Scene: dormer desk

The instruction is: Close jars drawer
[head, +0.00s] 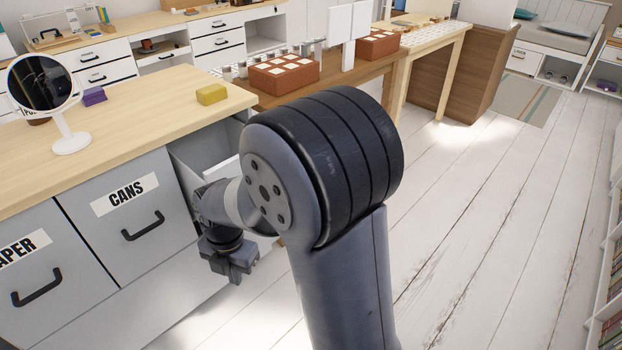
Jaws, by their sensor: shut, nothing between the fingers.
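A drawer (188,176) right of the CANS drawer stands pulled out from the desk. Its grey side and part of its pale inside show. Its front, handle and any label are hidden behind my arm, so I cannot read whether it says jars. My gripper (238,272) is shut and empty, pointing down low beside the open drawer. I cannot tell whether it touches the drawer.
The CANS drawer (128,212) and a drawer labelled APER (32,262) are closed. On the desktop (150,100) are a round mirror (45,85), a yellow block (211,94) and a purple block (94,96). The white plank floor (480,220) to the right is clear.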

